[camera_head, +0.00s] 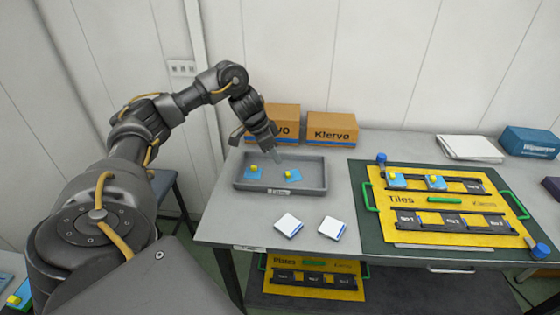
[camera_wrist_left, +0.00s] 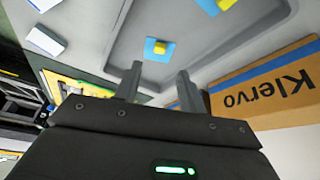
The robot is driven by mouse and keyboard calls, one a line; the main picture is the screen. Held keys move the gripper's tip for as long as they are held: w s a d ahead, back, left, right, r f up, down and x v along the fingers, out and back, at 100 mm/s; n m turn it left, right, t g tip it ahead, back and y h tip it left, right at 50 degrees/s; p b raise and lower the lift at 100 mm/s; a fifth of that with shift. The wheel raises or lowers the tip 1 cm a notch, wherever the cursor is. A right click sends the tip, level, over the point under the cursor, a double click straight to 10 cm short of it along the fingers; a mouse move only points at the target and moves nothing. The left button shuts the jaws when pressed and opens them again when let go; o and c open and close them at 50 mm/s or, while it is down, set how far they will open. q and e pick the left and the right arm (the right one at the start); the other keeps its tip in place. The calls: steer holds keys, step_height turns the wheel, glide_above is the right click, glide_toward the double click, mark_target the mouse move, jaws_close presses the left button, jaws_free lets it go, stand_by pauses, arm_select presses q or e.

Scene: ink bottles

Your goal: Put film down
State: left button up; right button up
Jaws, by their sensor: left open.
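Two blue square films with yellow tabs lie in the shallow grey tray (camera_head: 312,187), a left film (camera_head: 250,174) and a right film (camera_head: 297,177). My left gripper (camera_head: 274,152) is above the tray's back part, pointing down, near the right film and apart from it. In the left wrist view the gripper (camera_wrist_left: 158,82) is open with nothing between its fingers; one film (camera_wrist_left: 151,48) lies flat beyond the fingertips and another film (camera_wrist_left: 205,5) is cut by the top edge. My right gripper is not in view.
A yellow "Tiles" board (camera_head: 444,237) with green handles holds two blue pieces with yellow tabs (camera_head: 397,181) in its back row. Two white tiles (camera_head: 289,225) (camera_head: 332,228) lie before the tray. Cardboard boxes (camera_head: 331,127) stand close behind it. A "Plates" board (camera_head: 316,292) is below.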

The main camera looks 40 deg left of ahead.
arm_select(q)
steer(key=shift+p+v, duration=0.4)
steer(key=shift+v, duration=1.4)
